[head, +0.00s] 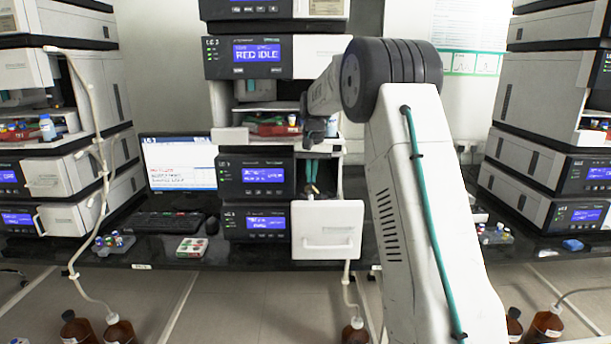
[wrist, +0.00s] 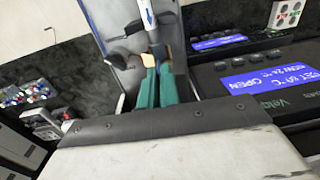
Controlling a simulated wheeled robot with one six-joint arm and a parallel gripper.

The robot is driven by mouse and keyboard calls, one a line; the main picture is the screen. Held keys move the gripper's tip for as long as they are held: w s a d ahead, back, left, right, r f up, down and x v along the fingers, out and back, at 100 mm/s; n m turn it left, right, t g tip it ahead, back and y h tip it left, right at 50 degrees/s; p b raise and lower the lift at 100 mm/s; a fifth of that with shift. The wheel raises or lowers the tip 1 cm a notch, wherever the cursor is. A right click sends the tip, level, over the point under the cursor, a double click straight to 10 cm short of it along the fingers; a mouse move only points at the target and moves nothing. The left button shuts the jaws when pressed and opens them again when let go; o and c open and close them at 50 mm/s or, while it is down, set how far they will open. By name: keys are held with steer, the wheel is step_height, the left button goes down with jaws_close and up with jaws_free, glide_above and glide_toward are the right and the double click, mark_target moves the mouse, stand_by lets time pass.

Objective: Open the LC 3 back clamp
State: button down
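The LC 3 stack stands mid-picture in the head view. Its lower column compartment has its white door (head: 325,228) swung open. My gripper (head: 312,181) points down into the opening, its two green fingers close together. In the wrist view the green fingers of my gripper (wrist: 158,78) reach into the grey compartment (wrist: 110,22). A white column with a blue arrow (wrist: 148,18) leads to a dark fitting at the fingertips. Tan tabs (wrist: 148,60) show beside the fitting. The fingers hide much of the clamp, and I cannot tell whether they grip it.
The compartment display (wrist: 265,81) reads OPEN. Other stacks stand at far left and right. Tubing runs from the compartment to a brown bottle (head: 355,332) on the floor.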

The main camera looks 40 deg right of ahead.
mark_target(314, 188)
steer(key=y, duration=0.1)
steer(key=d+t+y, duration=0.1)
steer(key=s+t+y, duration=0.1)
steer(key=shift+s+d+f, duration=0.1)
steer(key=shift+d+f, duration=0.15)
steer(key=shift+d, duration=0.15)
steer(key=shift+s+d+f+t+y, duration=0.15)
steer(key=shift+d+f+t+y, duration=0.1)
steer(key=shift+t+y, duration=0.3)
steer(key=shift+s+d+f+t+y, duration=0.2)
steer(key=shift+t+y, duration=0.1)
steer(key=shift+y, duration=0.4)
steer(key=shift+s+d+f+t+y, duration=0.15)
steer(key=shift+d+f+t+y, duration=0.1)
steer(key=shift+t+y, duration=0.3)
steer(key=shift+y, duration=0.3)
steer(key=c, duration=1.6)
jaws_free()
steer(key=v, duration=0.7)
steer(key=shift+s+d+r, duration=0.15)
steer(key=shift+d+r, duration=0.1)
